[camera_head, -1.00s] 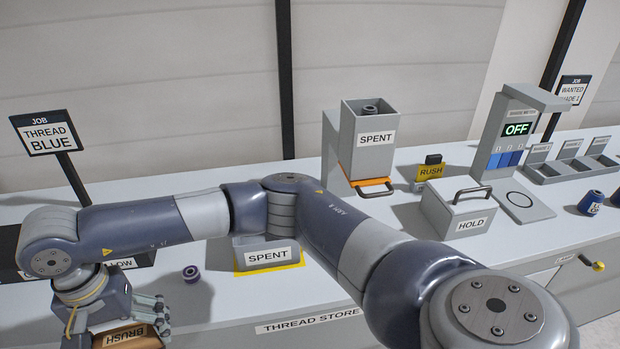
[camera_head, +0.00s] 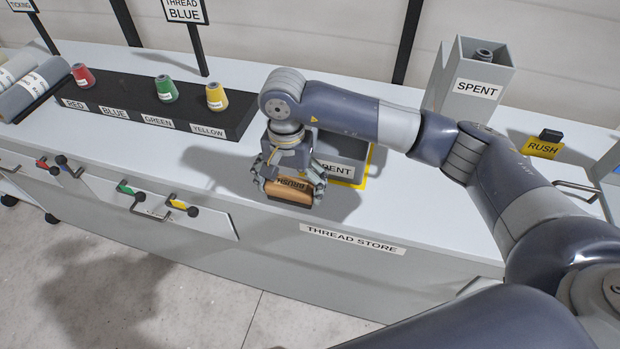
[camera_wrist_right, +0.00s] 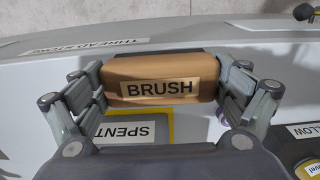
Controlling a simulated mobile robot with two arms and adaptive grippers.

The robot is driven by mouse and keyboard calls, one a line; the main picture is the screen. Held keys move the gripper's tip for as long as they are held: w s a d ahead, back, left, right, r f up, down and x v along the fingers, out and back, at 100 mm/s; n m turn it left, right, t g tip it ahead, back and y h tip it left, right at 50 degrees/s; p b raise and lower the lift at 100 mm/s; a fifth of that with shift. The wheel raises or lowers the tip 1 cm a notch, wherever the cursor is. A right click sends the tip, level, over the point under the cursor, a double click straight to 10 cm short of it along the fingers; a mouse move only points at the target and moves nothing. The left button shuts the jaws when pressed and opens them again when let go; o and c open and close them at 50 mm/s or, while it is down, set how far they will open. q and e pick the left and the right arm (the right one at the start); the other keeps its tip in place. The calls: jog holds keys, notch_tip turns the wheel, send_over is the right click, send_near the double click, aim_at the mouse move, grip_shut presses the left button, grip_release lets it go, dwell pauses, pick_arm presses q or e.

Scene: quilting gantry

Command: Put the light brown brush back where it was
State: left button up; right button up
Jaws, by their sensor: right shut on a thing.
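The light brown brush (camera_head: 290,191), labelled BRUSH, is in my right gripper (camera_head: 291,186), which is shut on it. In the head view they are over the front edge of the counter, just left of the grey SPENT tray (camera_head: 345,150) with its yellow border. The right wrist view shows the brush (camera_wrist_right: 160,78) held level between both fingers, with its label facing the camera. I cannot tell whether the brush touches the counter. My left gripper is not in view.
A black rack (camera_head: 120,112) holds red (camera_head: 83,76), green (camera_head: 166,88) and yellow (camera_head: 217,96) spools; its BLUE place shows no spool. A tall SPENT bin (camera_head: 476,88) and a yellow RUSH tag (camera_head: 543,148) stand right. Counter left of my right gripper is bare (camera_head: 200,150).

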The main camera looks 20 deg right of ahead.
jog(key=d, duration=0.2)
jog(key=w+d+p, duration=0.1)
jog(key=d, duration=0.1)
jog(key=shift+w+f, duration=0.1)
jog(key=shift+f, duration=0.05)
jog(key=shift+d+f, duration=0.1)
jog(key=shift+d, duration=0.05)
notch_tip(320, 180, down, 2)
jog(key=shift+f+p, duration=0.25)
jog(key=shift+p, duration=0.85)
jog(key=shift+f, duration=0.4)
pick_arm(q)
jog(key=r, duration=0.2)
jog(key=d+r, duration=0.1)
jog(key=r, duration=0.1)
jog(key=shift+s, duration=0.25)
pick_arm(e)
jog(key=shift+f, duration=0.1)
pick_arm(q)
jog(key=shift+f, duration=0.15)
pick_arm(e)
jog(key=shift+f+b, duration=0.2)
jog(key=shift+b, duration=0.1)
jog(key=o, duration=0.8)
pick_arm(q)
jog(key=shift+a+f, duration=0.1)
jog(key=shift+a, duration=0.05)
pick_arm(e)
jog(key=shift+o, duration=0.2)
